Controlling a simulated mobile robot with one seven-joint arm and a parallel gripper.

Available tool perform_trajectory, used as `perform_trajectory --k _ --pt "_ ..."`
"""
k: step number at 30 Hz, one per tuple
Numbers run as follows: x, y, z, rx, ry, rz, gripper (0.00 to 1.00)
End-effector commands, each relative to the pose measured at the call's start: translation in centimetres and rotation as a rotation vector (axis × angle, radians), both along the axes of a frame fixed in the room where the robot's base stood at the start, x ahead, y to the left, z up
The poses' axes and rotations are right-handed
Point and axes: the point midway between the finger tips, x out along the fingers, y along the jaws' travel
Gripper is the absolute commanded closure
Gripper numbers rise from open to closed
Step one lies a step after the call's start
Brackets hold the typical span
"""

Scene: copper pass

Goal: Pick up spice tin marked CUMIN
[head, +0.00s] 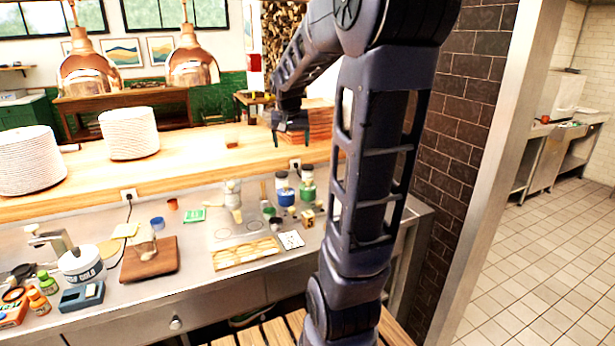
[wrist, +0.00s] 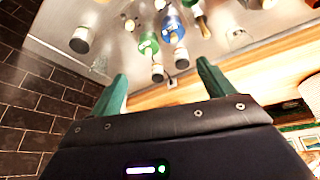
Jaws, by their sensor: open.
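I cannot read the word CUMIN on anything, so I cannot tell which container is the cumin tin. Candidates stand on the steel counter's right part: a blue-banded jar (head: 285,190), a green-banded jar (head: 307,186) and small containers beside them. The wrist view shows the blue (wrist: 174,28) and green (wrist: 148,45) ones, and a separate dark cylinder with a pale top (wrist: 82,40). My gripper (head: 291,138) is open and empty, above and behind the jars near the wooden ledge. Its green fingertips (wrist: 160,80) are apart, with nothing between them.
A raised wooden ledge (head: 190,158) with stacked plates (head: 130,133) runs behind the steel counter. A pale tray (head: 245,253), a brown board (head: 150,260) and a white tub (head: 82,266) lie left of the jars. A dark brick wall (head: 465,90) stands right of my arm.

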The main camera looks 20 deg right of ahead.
Motion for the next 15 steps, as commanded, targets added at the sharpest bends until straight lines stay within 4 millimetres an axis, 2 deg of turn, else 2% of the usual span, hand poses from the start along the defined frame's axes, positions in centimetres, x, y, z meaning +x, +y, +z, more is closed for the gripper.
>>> perform_trajectory --k 1,3,8,15 --pt "1.6 -0.7 -0.5 0.000 0.005 -0.020 0.19" --pt "3.5 -1.7 -1.0 -0.001 0.004 -0.049 0.19" --pt "7.9 -3.9 -2.6 -0.001 0.003 -0.111 0.19" --pt "14.2 -7.5 -6.1 0.002 -0.001 -0.203 0.19"
